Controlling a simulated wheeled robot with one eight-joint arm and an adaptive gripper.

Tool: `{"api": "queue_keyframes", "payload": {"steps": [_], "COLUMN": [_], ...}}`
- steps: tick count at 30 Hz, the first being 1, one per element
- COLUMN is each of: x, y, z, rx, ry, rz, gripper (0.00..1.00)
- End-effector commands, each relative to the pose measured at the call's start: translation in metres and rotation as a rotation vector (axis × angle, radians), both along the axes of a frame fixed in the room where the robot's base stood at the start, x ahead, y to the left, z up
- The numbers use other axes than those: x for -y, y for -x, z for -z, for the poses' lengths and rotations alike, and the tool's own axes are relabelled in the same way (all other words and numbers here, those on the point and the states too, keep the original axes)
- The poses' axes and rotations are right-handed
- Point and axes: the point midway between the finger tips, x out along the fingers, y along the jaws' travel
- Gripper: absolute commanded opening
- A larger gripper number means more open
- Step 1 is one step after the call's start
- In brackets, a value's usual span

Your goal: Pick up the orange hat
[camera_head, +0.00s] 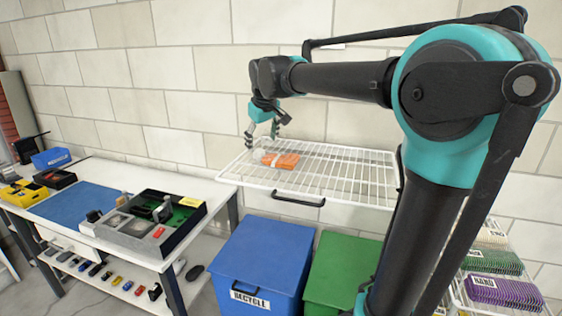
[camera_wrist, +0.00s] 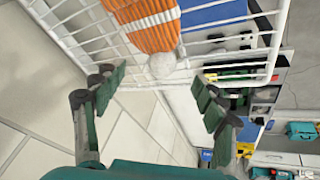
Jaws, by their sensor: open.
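The orange hat (camera_head: 284,161), with white stripes, lies on the white wire shelf (camera_head: 345,178), near its left end. In the wrist view the orange hat (camera_wrist: 152,25) is at the top centre, partly cut off by the frame. A whitish round pompom (camera_wrist: 162,66) sits at its near end. My gripper (camera_head: 262,137) is just above the shelf's left end, over the pompom end of the hat. In the wrist view my gripper (camera_wrist: 158,80) has its fingers spread wide with nothing between them. The fingers look apart from the hat.
The rest of the wire shelf is bare. Below stand a blue recycle bin (camera_head: 262,265) and a green bin (camera_head: 342,268). A white table (camera_head: 195,188) at the left holds a tray of parts (camera_head: 150,225) and a blue mat (camera_head: 75,200). A block wall is behind.

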Motion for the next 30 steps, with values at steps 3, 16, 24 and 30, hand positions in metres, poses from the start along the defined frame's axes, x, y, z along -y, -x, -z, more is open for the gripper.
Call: {"api": "queue_keyframes", "payload": {"steps": [3, 16, 24, 30], "x": [0.000, -0.004, -0.004, -0.004], "y": [-0.003, -0.029, -0.030, -0.030], "z": [0.006, 0.047, 0.051, 0.051], "rx": [0.000, 0.000, 0.000, 0.000], "ry": [0.000, 0.000, 0.000, 0.000], "rz": [0.000, 0.001, 0.000, 0.000], "gripper": [0.71, 0.71, 0.71, 0.49]}}
